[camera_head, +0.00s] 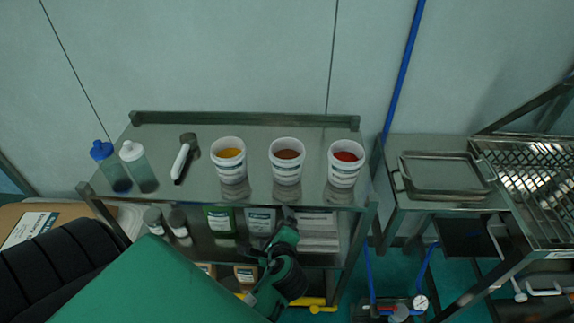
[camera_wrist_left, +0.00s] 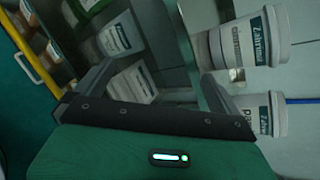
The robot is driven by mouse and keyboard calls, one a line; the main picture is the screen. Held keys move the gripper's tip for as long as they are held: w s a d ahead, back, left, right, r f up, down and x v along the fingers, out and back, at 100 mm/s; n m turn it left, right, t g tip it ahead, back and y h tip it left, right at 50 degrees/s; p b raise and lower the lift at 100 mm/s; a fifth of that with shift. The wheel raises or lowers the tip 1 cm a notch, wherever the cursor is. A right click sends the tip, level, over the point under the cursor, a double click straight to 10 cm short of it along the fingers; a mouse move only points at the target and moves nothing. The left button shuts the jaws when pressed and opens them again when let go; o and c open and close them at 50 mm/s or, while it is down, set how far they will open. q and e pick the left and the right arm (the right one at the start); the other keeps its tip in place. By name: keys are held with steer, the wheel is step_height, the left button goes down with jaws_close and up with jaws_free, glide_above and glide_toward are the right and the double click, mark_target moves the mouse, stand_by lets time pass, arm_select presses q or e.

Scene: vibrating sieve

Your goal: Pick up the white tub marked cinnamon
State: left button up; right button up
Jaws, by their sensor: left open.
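Three white tubs stand in a row on the top shelf of a steel rack. The middle tub (camera_head: 287,171) has brown powder in it and fits cinnamon; its label is too small to read in the head view. The left tub (camera_head: 229,168) holds yellow powder and the right tub (camera_head: 344,172) red powder. My left gripper (camera_head: 287,226) is in front of and below the middle tub, by the shelf's front edge, apart from it. In the left wrist view the gripper (camera_wrist_left: 158,72) is open with nothing between its fingers. White labelled tubs (camera_wrist_left: 268,38) show beyond its right finger. My right gripper is out of view.
The top shelf (camera_head: 205,195) also bears a blue-capped bottle (camera_head: 111,165), a white-capped bottle (camera_head: 138,165) and a white-handled tool (camera_head: 182,163). Several labelled packs and jars (camera_head: 220,220) fill the shelf below. A steel tray (camera_head: 445,189) and sieve grate (camera_head: 543,185) stand right.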

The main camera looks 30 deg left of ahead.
mark_target(291, 173)
arm_select(q)
steer(key=w+d+r+m+t+y, duration=0.35)
steer(key=w+r+m, duration=0.35)
steer(key=m, duration=0.4)
steer(key=shift+t, duration=0.35)
steer(key=p+x, duration=0.1)
steer(key=x, duration=0.3)
steer(key=p+x, duration=0.1)
steer(key=x, duration=0.3)
steer(key=shift+a+r, duration=0.2)
steer(key=shift+a, duration=0.2)
steer(key=shift+w+a+r+p, duration=0.1)
steer(key=shift+a+p, duration=0.1)
steer(key=shift+p, duration=0.2)
steer(key=p+x, duration=0.2)
steer(key=x, duration=0.2)
steer(key=shift+a, duration=0.3)
steer(key=shift+w+a, duration=0.1)
steer(key=shift+a, duration=0.05)
steer(key=c, duration=0.9)
steer(key=shift+c, duration=1)
